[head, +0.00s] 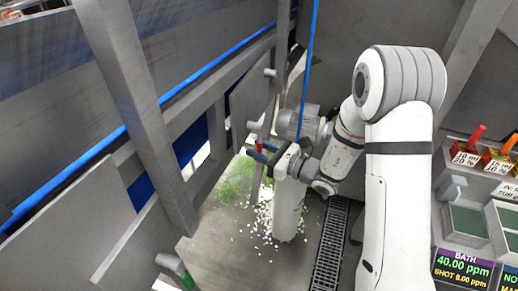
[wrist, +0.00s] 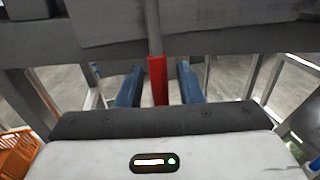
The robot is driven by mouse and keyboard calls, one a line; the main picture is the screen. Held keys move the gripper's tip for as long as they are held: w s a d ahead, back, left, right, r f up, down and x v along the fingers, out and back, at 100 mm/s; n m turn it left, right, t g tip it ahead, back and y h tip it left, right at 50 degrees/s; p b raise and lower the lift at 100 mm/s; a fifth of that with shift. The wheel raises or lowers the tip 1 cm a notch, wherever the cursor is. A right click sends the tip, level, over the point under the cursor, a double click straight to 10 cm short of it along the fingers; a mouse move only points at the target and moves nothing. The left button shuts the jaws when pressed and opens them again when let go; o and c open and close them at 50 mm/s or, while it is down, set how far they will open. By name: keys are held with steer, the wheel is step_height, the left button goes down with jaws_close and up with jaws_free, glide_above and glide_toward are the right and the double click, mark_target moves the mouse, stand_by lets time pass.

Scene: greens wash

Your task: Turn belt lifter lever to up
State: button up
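The belt lifter lever has a red handle (head: 254,126) beside the grey machine side panel in the head view. In the wrist view the red handle (wrist: 158,82) is at the end of a grey rod that enters from the top. My gripper (head: 254,148) has two blue fingers and is at the handle. In the wrist view the gripper (wrist: 160,80) is open, with one finger on each side of the handle and a visible gap on both sides. The handle's lower end is hidden behind the gripper body.
A grey frame with posts and a blue-edged belt (head: 170,95) runs along the left. Green and white cuttings (head: 262,215) lie on the floor below my gripper. A floor grate (head: 331,245) is beside them. Dosing bottles and a display panel (head: 463,268) are at the right.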

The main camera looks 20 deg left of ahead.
steer(key=shift+c, duration=0.4)
jaws_close()
steer(key=n+b, duration=0.1)
steer(key=b, duration=0.1)
steer(key=w+b, duration=0.1)
steer(key=b, duration=0.1)
steer(key=shift+w+f+n, duration=0.15)
steer(key=shift+f+n, duration=0.15)
steer(key=shift+n, duration=0.1)
steer(key=shift+w+d+r+n+g+y+b, duration=0.1)
steer(key=shift+w+r+n+y+b, duration=0.4)
steer(key=shift+n+b, duration=0.95)
steer(key=shift+w+d+r+n+g+y+b, duration=0.1)
steer(key=shift+w+r+n+b, duration=0.5)
steer(key=shift+b, duration=1.45)
steer(key=shift+w+r+n+g+y+b, duration=0.1)
steer(key=shift+w+r+n+y+b, duration=0.1)
steer(key=shift+w+n+b, duration=1.25)
steer(key=shift+s+b, duration=0.3)
steer(key=shift+s, duration=0.25)
